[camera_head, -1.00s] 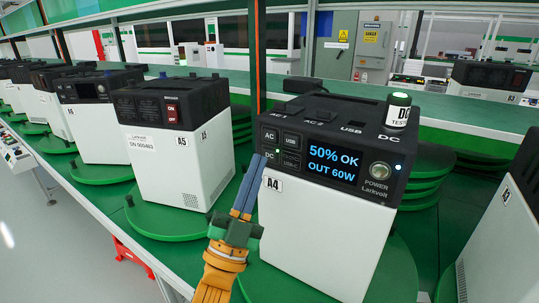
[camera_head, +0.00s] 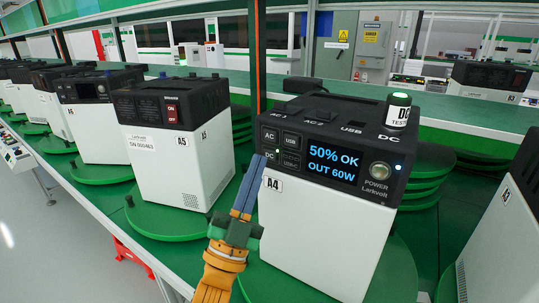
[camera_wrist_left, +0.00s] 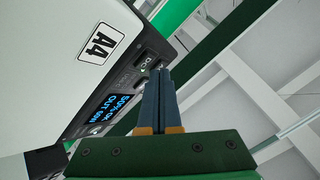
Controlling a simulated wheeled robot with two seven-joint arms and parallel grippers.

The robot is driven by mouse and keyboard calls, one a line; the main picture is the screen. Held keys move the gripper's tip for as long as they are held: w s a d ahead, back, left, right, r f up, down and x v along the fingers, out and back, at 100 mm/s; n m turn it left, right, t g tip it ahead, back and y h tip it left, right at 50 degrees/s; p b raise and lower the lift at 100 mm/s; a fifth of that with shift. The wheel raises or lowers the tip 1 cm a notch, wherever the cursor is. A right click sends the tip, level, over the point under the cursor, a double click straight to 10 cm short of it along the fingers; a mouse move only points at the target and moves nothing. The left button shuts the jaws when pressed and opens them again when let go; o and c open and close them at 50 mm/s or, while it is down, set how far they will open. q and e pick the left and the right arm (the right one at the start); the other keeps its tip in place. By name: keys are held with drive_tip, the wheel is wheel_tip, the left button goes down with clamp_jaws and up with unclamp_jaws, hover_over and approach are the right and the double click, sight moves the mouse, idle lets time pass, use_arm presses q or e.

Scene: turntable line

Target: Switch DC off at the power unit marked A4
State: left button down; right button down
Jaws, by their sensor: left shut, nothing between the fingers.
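The power unit marked A4 (camera_head: 325,220) stands upright on a green turntable, white with a black top panel. Its screen (camera_head: 332,162) reads 50% OK, OUT 60W. The DC button (camera_head: 268,156) is at the panel's lower left, with a small lit green lamp beside it. It also shows in the wrist view (camera_wrist_left: 143,62). My left gripper (camera_head: 258,160) is shut and empty, its blue fingertips at the panel's left edge right by the DC button. In the wrist view the fingertips (camera_wrist_left: 161,72) are close beside that button; I cannot tell whether they touch. My right gripper is not in view.
A green-capped DC tester (camera_head: 398,110) stands on top of A4, at its right rear. Unit A5 (camera_head: 175,165) stands to the left, with more units beyond it. Unit A3 (camera_head: 505,230) is at the right edge. Stacked green discs (camera_head: 425,175) are behind A4.

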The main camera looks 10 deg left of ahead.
use_arm(q)
drive_tip(key=shift+w, duration=0.15)
drive_tip(key=shift+w+d, duration=0.15)
drive_tip(key=shift+w, duration=0.15)
drive_tip(key=shift+w+d, duration=0.1)
drive_tip(key=shift+w, duration=0.15)
idle(0.7)
idle(0.4)
drive_tip(key=shift+s+a, duration=0.25)
drive_tip(key=shift+s, duration=0.45)
drive_tip(key=s, duration=0.1)
drive_tip(key=s+a+p, duration=0.1)
drive_tip(key=s, duration=0.2)
drive_tip(key=shift+s+a, duration=0.35)
